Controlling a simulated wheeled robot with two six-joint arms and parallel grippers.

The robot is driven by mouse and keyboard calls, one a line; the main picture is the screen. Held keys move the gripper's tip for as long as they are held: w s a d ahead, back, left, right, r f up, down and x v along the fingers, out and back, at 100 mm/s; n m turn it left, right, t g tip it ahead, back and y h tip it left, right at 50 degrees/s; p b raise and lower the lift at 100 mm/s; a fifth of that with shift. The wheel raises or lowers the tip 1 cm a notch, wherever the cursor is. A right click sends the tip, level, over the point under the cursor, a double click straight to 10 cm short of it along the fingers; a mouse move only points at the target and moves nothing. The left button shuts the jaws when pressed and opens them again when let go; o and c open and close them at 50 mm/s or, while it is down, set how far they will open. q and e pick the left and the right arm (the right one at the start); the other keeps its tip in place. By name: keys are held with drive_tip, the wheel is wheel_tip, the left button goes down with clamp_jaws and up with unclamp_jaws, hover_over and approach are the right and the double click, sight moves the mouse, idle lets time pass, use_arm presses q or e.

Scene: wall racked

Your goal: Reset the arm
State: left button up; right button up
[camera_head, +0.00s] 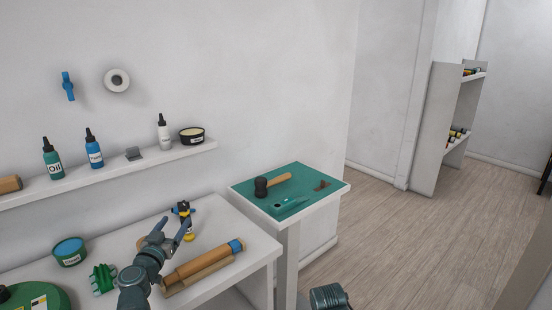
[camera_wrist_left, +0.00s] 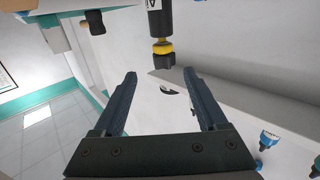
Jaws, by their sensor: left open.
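My left gripper (camera_head: 172,226) comes in from the bottom left over the white workbench (camera_head: 228,216). Its jaws are open, and it also shows in the left wrist view (camera_wrist_left: 159,75) with nothing between the fingers.
A wooden roller-like tool with a blue end (camera_head: 205,263) lies right of my arm. A blue-topped tub (camera_head: 69,251) and green block (camera_head: 103,279) are left. The wall shelf (camera_head: 112,169) carries several bottles. A mallet (camera_head: 271,184) lies on the green-topped side table (camera_head: 318,198). Open floor lies right.

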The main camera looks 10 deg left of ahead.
use_arm(q)
drive_tip(key=d+f+m+g+h, duration=0.1)
drive_tip(key=d+h, duration=0.1)
drive_tip(key=d, duration=0.3)
drive_tip(key=w+d+f+m+g+h+p, duration=0.1)
drive_tip(key=d+h, duration=0.1)
drive_tip(key=d, duration=0.4)
drive_tip(key=d+m+g+h+p, duration=0.1)
drive_tip(key=d+m+h, duration=0.1)
drive_tip(key=d, duration=0.3)
drive_tip(key=shift+w+d+f+g, duration=0.2)
drive_tip(key=shift+w+f+g, duration=0.1)
drive_tip(key=shift+f+g, duration=0.1)
drive_tip(key=s+d+f+m+g+h+p, duration=0.25)
drive_tip(key=d+f+g, duration=0.2)
drive_tip(key=d, duration=0.65)
drive_tip(key=s+d+f+g+y+p, duration=0.1)
drive_tip(key=s+d+f+g+y, duration=0.1)
drive_tip(key=s+d+f+g, duration=0.3)
drive_tip(key=s+d+f+g+y+p, duration=0.1)
drive_tip(key=s+d+g, duration=0.15)
drive_tip(key=s, duration=0.35)
drive_tip(key=s+n+g+y+p, duration=0.2)
drive_tip(key=s+y, duration=0.3)
drive_tip(key=s, duration=0.2)
drive_tip(key=shift+s+a+r+g+y, duration=0.15)
drive_tip(key=shift+s+a+g+y, duration=0.05)
drive_tip(key=shift+a+g+y, duration=0.15)
